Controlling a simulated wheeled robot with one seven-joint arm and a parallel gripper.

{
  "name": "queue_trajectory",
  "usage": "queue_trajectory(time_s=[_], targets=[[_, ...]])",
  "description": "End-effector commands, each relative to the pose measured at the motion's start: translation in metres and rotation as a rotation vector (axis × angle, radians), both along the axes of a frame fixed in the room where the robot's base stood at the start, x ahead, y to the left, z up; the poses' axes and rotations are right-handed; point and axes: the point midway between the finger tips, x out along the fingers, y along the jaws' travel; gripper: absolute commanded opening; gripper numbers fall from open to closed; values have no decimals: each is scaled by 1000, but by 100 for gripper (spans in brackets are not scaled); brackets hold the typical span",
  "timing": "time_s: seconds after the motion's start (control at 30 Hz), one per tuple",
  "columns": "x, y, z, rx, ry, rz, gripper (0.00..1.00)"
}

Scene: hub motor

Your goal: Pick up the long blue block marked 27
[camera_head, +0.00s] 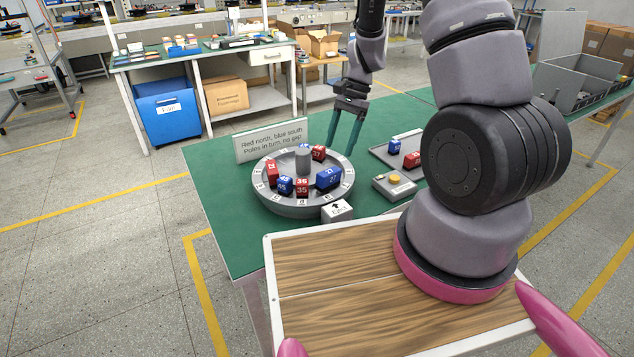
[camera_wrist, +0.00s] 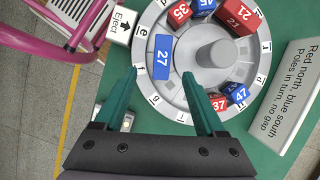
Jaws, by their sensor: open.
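The long blue block marked 27 (camera_head: 327,181) lies in the right part of a round grey ring tray (camera_head: 300,208). It also shows in the wrist view (camera_wrist: 162,57), lying in the channel between the ring's rim and its hub, with its top face fully visible. My gripper (camera_head: 343,147) is above the table at the ring's back right edge, higher than the block. In the wrist view my open gripper (camera_wrist: 160,77) has its two green fingertips on either side of the block's near end. The fingers are empty, with no contact visible.
Red block 35 (camera_head: 302,190) and several other red and blue blocks share the ring around its grey hub (camera_head: 303,160). An Eject wedge (camera_head: 338,211) sits at the front rim. A sign (camera_head: 271,141) stands behind. A button box (camera_head: 394,186) and a tray with blocks (camera_head: 381,152) are right.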

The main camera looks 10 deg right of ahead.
Motion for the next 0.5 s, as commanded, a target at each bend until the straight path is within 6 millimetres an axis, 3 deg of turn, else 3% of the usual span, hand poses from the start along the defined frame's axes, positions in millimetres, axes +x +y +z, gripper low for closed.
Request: queue_trajectory(time_s=[0.2,0.5], targets=[[-8,11,-31,0,2,1,72],[-14,25,-57,0,3,2,72]])
